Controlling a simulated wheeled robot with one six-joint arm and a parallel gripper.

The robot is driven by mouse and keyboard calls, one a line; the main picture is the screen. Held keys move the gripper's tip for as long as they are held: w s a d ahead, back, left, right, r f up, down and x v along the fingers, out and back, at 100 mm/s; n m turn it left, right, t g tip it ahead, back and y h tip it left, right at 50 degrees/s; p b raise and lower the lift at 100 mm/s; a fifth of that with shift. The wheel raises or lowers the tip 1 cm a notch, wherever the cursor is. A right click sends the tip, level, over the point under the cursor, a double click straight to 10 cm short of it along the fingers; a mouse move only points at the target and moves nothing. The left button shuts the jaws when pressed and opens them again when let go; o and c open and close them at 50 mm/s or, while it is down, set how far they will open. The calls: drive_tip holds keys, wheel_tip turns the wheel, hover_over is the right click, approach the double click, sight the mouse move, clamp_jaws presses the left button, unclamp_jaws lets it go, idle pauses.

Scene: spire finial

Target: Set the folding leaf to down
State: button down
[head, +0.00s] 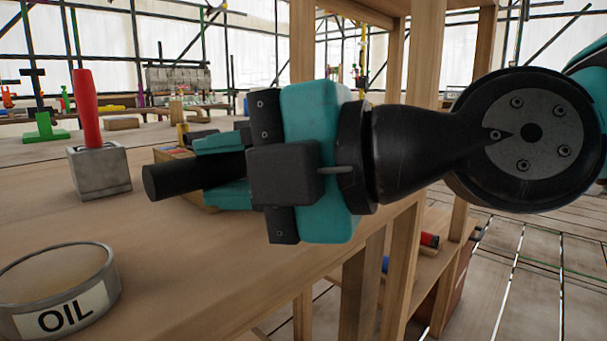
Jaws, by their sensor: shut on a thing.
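My gripper (218,168), teal and black, reaches in from the right, above the wooden bench top. Its teal fingers are closed around a black cylinder (165,181), which lies about level and sticks out to the left. What the cylinder is joined to, if anything, cannot be told. I cannot pick out a folding leaf for certain; the gripper and wrist hide part of the bench edge behind them.
A wooden bench (190,265) fills the left. On it stand an oil tin (60,318) at the front and a grey metal block (100,172) with a red handle (86,108). Wooden posts (425,60) and a lower shelf (430,265) stand behind my wrist. Plank floor lies right.

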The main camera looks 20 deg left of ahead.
drive_tip(key=shift+w+f, duration=0.1)
drive_tip(key=shift+f, duration=0.1)
drive_tip(key=c, duration=1)
unclamp_jaws()
drive_tip(key=shift+o, duration=0.6)
drive_tip(key=shift+r, duration=0.1)
drive_tip(key=w+d+r, duration=0.1)
drive_tip(key=d+r, duration=0.1)
drive_tip(key=d, duration=1.5)
drive_tip(key=shift+w+r+p, duration=0.15)
drive_tip(key=shift+r+p, duration=0.25)
drive_tip(key=shift+p, duration=0.05)
drive_tip(key=shift+d, duration=0.1)
